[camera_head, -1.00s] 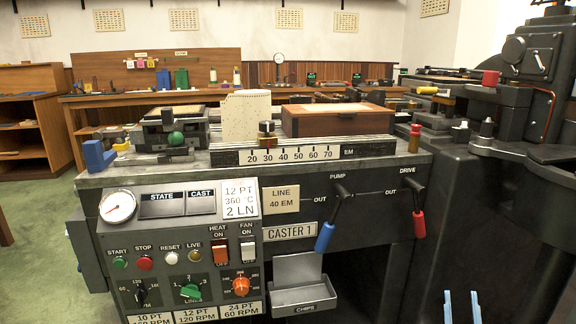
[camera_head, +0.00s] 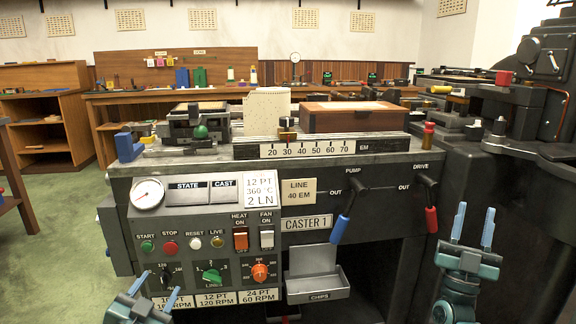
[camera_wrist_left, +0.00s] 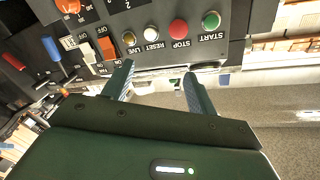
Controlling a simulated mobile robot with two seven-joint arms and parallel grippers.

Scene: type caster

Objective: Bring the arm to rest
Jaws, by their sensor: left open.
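My left gripper (camera_head: 155,289) is low at the left in the head view, in front of the lower control panel of the caster. Its fingers are apart and nothing is between them. In the left wrist view the same open gripper (camera_wrist_left: 158,82) points toward the panel's row of buttons, apart from it. My right gripper (camera_head: 473,224) is at the lower right in the head view, fingers upward, spread and empty, in front of the dark machine side. The caster's panel (camera_head: 125,232) carries a gauge, buttons, switches and dials.
The blue pump lever (camera_head: 341,229) and red drive lever (camera_head: 431,219) stick out from the front. A grey chips tray (camera_head: 318,287) projects below them. A wooden bench (camera_head: 105,99) stands behind, and green floor (camera_head: 60,235) is clear at the left.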

